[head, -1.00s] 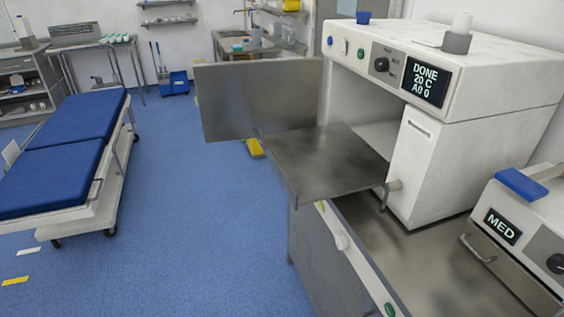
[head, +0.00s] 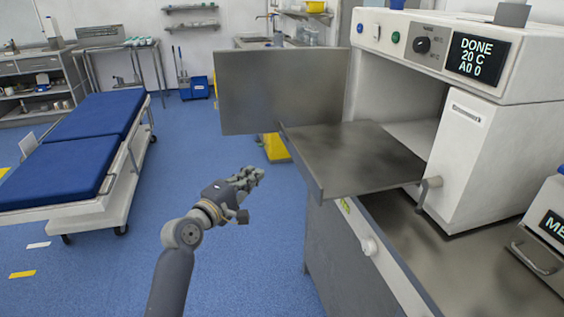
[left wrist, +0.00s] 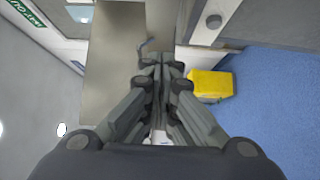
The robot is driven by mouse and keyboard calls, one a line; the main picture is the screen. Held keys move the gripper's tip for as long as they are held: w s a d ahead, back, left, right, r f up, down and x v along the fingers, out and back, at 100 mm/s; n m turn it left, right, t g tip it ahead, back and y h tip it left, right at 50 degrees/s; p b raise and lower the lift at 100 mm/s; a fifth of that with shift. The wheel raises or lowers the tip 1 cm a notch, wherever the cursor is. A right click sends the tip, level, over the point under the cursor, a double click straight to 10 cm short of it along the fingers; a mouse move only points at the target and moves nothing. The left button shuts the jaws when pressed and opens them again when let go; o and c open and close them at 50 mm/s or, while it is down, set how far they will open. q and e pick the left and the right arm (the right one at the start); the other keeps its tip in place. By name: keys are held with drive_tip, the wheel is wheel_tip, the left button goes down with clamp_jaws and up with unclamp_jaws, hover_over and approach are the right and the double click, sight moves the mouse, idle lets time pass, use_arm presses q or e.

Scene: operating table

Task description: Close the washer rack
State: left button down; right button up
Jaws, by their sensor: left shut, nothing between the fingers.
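The washer (head: 470,60) is a white machine with a display reading DONE, 20 C, A0 0. Its flat metal rack (head: 360,160) is pulled out of the opening and sticks out toward the left. A grey door panel (head: 280,92) stands open at the rack's far left side. My left gripper (head: 258,178) is shut and empty, in the air left of the rack's front edge and apart from it. In the left wrist view its fingers (left wrist: 162,62) are together, with a grey metal surface beyond them. My right gripper is not in view.
A metal counter (head: 480,262) lies under the washer, with a handled unit (head: 545,235) at the right. A yellow object (head: 277,147) stands on the floor behind the rack. A blue-padded bed (head: 70,150) is at the left. The blue floor between is free.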

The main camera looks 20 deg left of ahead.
use_arm(q)
approach(292, 151)
drive_tip(key=w+a, duration=0.3)
drive_tip(key=shift+w+d+f+p, duration=0.1)
drive_tip(key=shift+w+d+p, duration=0.25)
drive_tip(key=shift+d, duration=0.55)
drive_tip(key=shift+w+d+f+p, duration=0.15)
drive_tip(key=shift+w+d, duration=0.25)
drive_tip(key=shift+d, duration=0.55)
drive_tip(key=shift+r, duration=0.1)
